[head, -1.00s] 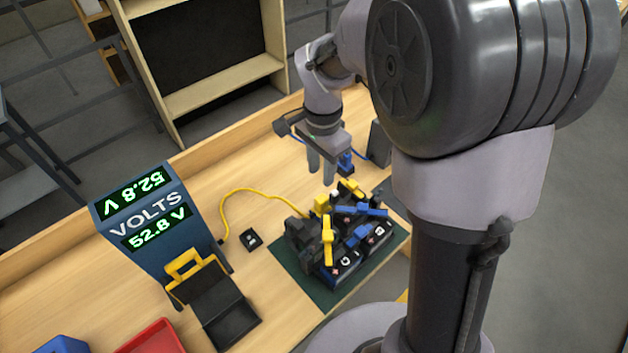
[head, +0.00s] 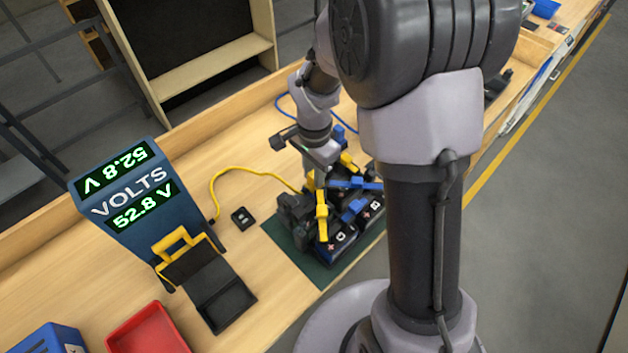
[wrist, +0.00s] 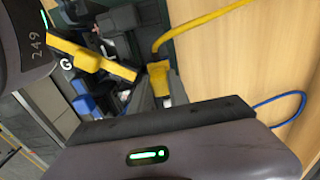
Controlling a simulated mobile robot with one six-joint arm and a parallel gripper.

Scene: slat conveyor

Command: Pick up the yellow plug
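The yellow plug (wrist: 159,80) sits upright among the dark blocks at the end of the yellow cable. My gripper (wrist: 160,92) is at it, with a grey finger on either side of the plug. The fingers look apart, with the plug between them; whether they touch it is hard to see. In the head view my gripper (head: 311,182) is low over the back of the battery unit (head: 340,240), and the plug is mostly hidden by the fingers.
The yellow cable (head: 240,171) runs to the blue volt meter (head: 128,205), reading 52.8 V. Yellow levers (head: 321,222) and blue levers (head: 354,209) stand close by on the unit. A small black box (head: 243,217), a black tray (head: 225,300) and a red bin (head: 150,330) lie left.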

